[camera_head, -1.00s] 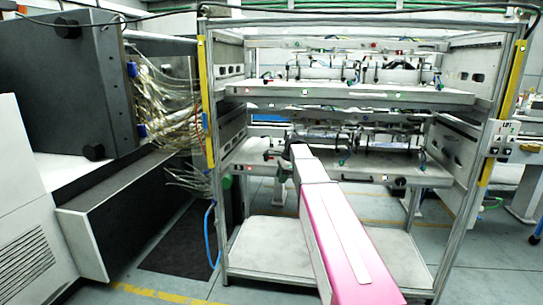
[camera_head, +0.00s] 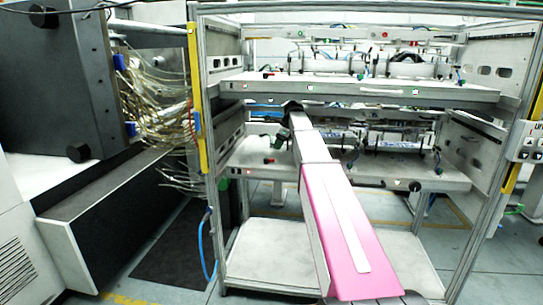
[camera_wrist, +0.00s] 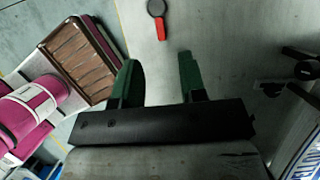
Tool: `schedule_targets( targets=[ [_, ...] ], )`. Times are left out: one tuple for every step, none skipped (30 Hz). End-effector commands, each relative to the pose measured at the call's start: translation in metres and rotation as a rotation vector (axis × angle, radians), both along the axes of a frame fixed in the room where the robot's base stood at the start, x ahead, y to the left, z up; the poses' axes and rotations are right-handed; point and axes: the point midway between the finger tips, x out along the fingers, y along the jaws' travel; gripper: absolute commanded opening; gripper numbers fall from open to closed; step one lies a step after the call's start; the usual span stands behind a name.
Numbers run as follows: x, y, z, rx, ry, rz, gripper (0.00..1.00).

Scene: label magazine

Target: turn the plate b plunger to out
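My gripper (camera_wrist: 158,75) is open in the wrist view, its two green fingers apart with nothing between them. In the head view my pink and white arm reaches into the rack, and the dark gripper (camera_head: 283,137) is small and partly hidden at the left of the lower shelf. A red handle with a dark round end (camera_wrist: 158,20) shows beyond the fingertips in the wrist view, apart from them. A dark round knob (camera_wrist: 305,70) sticks out at the right. I cannot tell which part is the plate b plunger, or its setting. A dark knob (camera_head: 414,185) sits on the lower shelf's front edge.
The upper shelf (camera_head: 370,92) and lower shelf (camera_head: 350,172) carry rollers and fittings. Metal posts with yellow strips (camera_head: 196,85) flank the rack. A dark machine with loose cables (camera_head: 160,95) stands at left.

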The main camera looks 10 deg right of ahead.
Motion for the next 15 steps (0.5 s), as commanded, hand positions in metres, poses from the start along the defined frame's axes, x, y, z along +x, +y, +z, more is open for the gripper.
schedule_targets(
  targets=[
    [0.0,0.0,-0.001,0.0,0.0,-0.001,0.38],
    [0.0,0.001,-0.002,0.0,0.001,-0.001,0.38],
    [0.0,0.001,-0.003,0.0,0.001,-0.001,0.38],
    [0.001,0.002,-0.005,0.0,0.001,-0.001,0.38],
    [0.001,0.003,-0.007,0.0,0.001,-0.001,0.38],
    [0.001,0.004,-0.01,0.0,0.001,-0.001,0.38],
    [0.001,0.005,-0.013,0.001,0.002,0.0,0.38],
    [0.002,0.007,-0.016,0.001,0.002,0.001,0.38],
    [0.002,0.009,-0.021,0.001,0.002,0.001,0.38],
    [0.003,0.01,-0.024,0.001,0.002,0.001,0.38],
    [0.003,0.012,-0.028,0.0,0.001,0.0,0.38],
    [0.004,0.014,-0.034,0.001,0.002,0.001,0.38],
    [0.005,0.016,-0.039,0.001,0.002,0.001,0.38],
    [0.005,0.017,-0.043,0.0,0.002,0.001,0.38],
    [0.006,0.02,-0.048,0.0,0.001,0.002,0.38]
  ],
)
